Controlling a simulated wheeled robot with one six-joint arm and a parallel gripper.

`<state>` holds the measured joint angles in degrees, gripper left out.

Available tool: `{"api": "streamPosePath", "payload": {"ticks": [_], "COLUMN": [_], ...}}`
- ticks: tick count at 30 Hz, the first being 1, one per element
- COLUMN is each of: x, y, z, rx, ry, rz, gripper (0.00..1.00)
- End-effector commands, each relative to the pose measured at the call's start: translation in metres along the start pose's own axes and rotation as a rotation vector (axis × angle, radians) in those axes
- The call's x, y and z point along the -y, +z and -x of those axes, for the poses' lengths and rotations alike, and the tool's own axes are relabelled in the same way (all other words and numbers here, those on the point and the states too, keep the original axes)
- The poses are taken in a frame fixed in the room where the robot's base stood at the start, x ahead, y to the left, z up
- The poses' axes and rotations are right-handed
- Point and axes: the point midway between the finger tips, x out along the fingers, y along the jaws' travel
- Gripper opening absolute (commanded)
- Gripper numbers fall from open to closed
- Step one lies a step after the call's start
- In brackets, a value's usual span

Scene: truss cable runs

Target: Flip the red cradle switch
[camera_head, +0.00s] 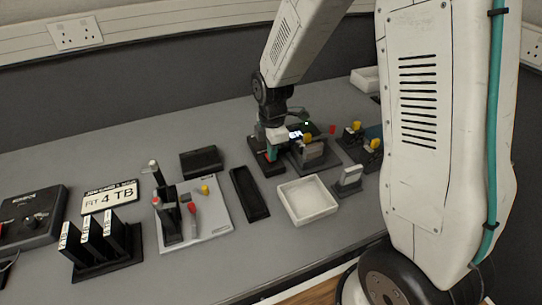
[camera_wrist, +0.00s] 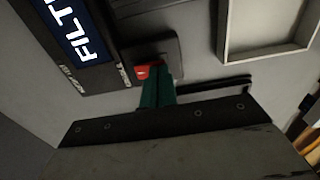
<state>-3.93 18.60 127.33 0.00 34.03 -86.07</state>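The red switch (camera_wrist: 143,71) shows in the wrist view on a dark block beside a lit screen (camera_wrist: 80,37) with partly cut-off lettering. My gripper (camera_wrist: 158,85) has green fingers that look closed together. Their tips are at the right side of the red part, partly covering it; I cannot tell whether they touch. In the head view my gripper (camera_head: 268,156) is low over a dark unit at the back middle of the bench. The switch is hard to make out there, largely hidden by my gripper.
A white tray (camera_head: 284,192) stands in front of my gripper, with a dark flat tray (camera_head: 234,173) to its left. Dark holders with yellow-topped parts (camera_head: 353,127) stand to the right. A grey board with tools (camera_head: 218,228), a sign (camera_head: 110,197) and a black rack (camera_head: 133,261) are at left.

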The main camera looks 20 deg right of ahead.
Motion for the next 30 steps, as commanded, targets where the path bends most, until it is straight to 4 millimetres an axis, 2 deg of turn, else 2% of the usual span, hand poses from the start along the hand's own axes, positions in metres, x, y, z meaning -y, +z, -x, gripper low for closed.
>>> {"api": "streamPosePath", "payload": {"ticks": [11,30], "x": [0.0,-0.001], "y": [0.0,0.0], "z": [0.0,0.052], "rx": [0.0,0.0], "ry": [0.001,0.002], "rz": [0.0,0.0], "gripper": [0.0,0.0]}}
